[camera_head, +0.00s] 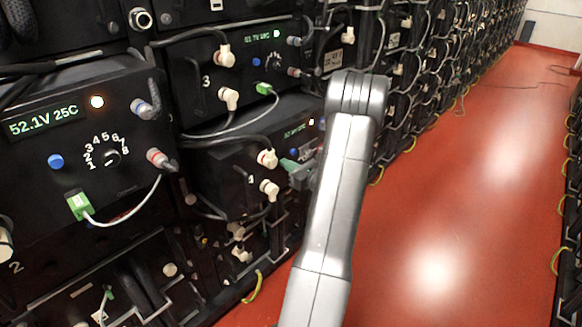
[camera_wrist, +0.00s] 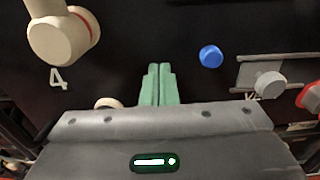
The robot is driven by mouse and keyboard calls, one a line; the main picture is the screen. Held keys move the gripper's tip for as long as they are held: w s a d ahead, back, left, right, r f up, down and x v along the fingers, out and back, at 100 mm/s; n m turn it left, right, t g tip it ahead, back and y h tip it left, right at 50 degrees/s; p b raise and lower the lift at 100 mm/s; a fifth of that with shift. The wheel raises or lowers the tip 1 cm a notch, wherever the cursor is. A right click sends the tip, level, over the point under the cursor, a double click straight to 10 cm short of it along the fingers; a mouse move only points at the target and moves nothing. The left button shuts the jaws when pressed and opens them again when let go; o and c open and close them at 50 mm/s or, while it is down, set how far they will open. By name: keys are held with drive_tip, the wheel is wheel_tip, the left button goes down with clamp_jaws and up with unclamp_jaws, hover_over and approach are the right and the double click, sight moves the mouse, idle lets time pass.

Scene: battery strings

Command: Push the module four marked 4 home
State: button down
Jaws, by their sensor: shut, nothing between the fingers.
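The module four (camera_head: 228,182) is a black box in the rack, under the module marked 3. Part of its top shows, and its front seems to stand forward of the module above. Its dark face fills the back of the wrist view (camera_wrist: 125,55), with a white 4 at left and a blue button (camera_wrist: 211,55) at upper right. My gripper (camera_wrist: 158,72) has its green fingers shut together and empty, pointing at the face between these two. Whether the tips touch is unclear. In the head view my gripper (camera_head: 288,164) is at the module's front, partly hidden by my arm.
The module marked 3 (camera_head: 205,85) is above, with cables at its front. A module reading 52.1V 25C (camera_head: 60,140) stands at left. In the wrist view, a beige connector (camera_wrist: 62,38) and a grey knob (camera_wrist: 268,86) stick out beside the fingers.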

drive_tip(key=b+x, duration=0.3)
drive_tip(key=x, duration=1.3)
drive_tip(key=shift+a+r+b, duration=0.3)
drive_tip(key=shift+a, duration=0.05)
drive_tip(key=shift+w+r, duration=0.1)
drive_tip(key=shift+r, duration=0.05)
drive_tip(key=v, duration=1.4)
drive_tip(key=shift+d+f+b, duration=0.25)
drive_tip(key=shift+f+b, duration=0.15)
drive_tip(key=shift+a, duration=0.1)
